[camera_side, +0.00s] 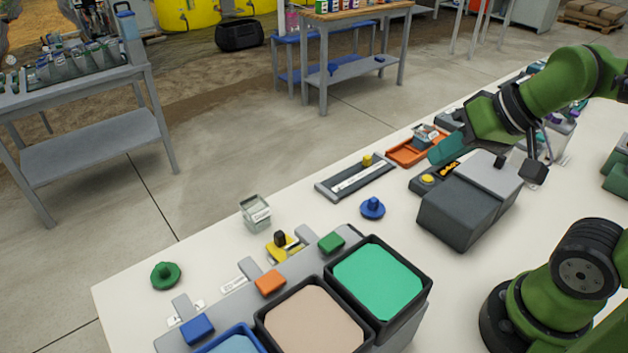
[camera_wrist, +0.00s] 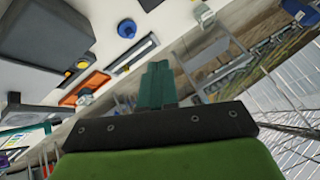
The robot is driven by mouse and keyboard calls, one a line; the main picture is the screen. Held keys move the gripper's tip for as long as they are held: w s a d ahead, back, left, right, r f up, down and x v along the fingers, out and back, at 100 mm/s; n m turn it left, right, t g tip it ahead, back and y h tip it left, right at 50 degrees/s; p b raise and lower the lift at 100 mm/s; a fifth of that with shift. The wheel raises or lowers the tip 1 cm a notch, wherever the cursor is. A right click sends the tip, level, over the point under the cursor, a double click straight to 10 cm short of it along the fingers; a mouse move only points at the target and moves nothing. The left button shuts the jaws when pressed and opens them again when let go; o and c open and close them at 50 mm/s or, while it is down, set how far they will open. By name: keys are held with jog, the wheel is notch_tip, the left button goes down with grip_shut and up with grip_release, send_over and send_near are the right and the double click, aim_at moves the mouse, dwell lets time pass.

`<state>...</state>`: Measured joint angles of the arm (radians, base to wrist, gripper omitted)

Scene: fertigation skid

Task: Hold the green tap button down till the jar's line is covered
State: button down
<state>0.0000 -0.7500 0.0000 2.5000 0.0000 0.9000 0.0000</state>
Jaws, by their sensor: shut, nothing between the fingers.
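The green tap button (camera_side: 331,242) is a small block on the grey ledge in front of the green tank (camera_side: 378,282); nothing touches it. A clear glass jar (camera_side: 256,212) with a white label stands upright on the bench behind the taps. It also shows at the top of the wrist view (camera_wrist: 203,14). Its line and any liquid level are too small to make out. My gripper (camera_side: 436,156) has teal fingers, shut and empty. It is above the far right part of the bench, well away from button and jar. The fingers also show in the wrist view (camera_wrist: 158,70).
An orange button (camera_side: 270,282) and a blue button (camera_side: 198,327) share the ledge. A blue knobbed lid (camera_side: 372,208), a green knobbed lid (camera_side: 165,275) and a yellow holder (camera_side: 283,248) lie nearby. A grey box (camera_side: 455,212) stands beneath my arm. An orange tray (camera_side: 408,152) is behind.

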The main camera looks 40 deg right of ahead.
notch_tip(320, 180, up, 3)
jog(key=n+t, duration=0.2)
jog(key=n, duration=1.3)
send_over(336, 245)
jog(key=shift+f, duration=0.15)
jog(key=shift+f, duration=4.45)
jog(key=shift+f, duration=0.15)
jog(key=shift+f, duration=0.25)
